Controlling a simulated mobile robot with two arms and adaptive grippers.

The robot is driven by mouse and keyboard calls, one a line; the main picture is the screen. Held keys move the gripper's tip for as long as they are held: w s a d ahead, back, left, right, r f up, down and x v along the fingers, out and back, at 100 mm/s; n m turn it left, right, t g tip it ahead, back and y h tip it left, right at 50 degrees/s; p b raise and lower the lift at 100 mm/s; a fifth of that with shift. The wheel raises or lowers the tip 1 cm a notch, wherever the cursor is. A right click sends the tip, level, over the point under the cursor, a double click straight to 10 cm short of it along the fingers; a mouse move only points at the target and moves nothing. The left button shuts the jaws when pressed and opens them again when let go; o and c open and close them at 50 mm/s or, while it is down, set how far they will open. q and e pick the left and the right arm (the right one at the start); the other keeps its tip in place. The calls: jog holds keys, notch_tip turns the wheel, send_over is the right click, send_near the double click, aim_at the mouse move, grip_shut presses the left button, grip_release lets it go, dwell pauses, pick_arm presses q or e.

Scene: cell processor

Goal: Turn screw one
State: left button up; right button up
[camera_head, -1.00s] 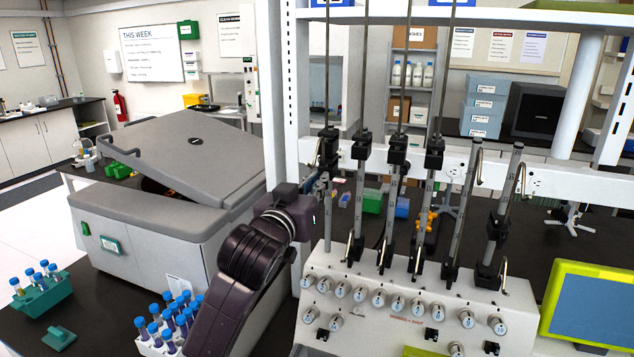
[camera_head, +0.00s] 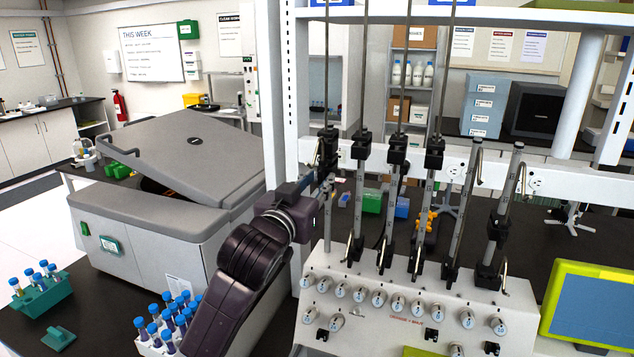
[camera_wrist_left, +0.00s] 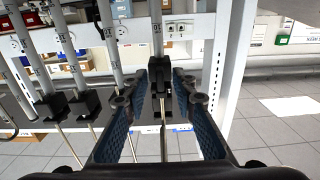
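The cell processor's white panel (camera_head: 415,312) carries several upright grey columns with black clamps. The leftmost column's black clamp (camera_head: 328,150) is beside my left gripper (camera_head: 323,188), whose arm comes in from the left. In the left wrist view, my left gripper (camera_wrist_left: 160,92) has its two blue-padded fingers apart, with a black clamp (camera_wrist_left: 160,76) and a thin metal rod (camera_wrist_left: 163,140) between them. I see gaps beside the clamp, but cannot tell whether either fingertip touches it. No label clearly marks screw one. My right gripper is not in view.
A grey centrifuge (camera_head: 150,245) stands at the left. Blue-capped tubes stand in a white rack (camera_head: 150,350) and a teal rack (camera_head: 45,300). A yellow-green framed screen (camera_head: 590,305) is at the right. Neighbouring columns stand close to the leftmost one.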

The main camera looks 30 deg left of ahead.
pick_arm(q)
jog(key=shift+r, duration=0.2)
notch_tip(320, 180, up, 10)
jog(key=shift+f, duration=0.2)
dwell(0.3)
jog(key=shift+f, duration=0.1)
dwell(0.5)
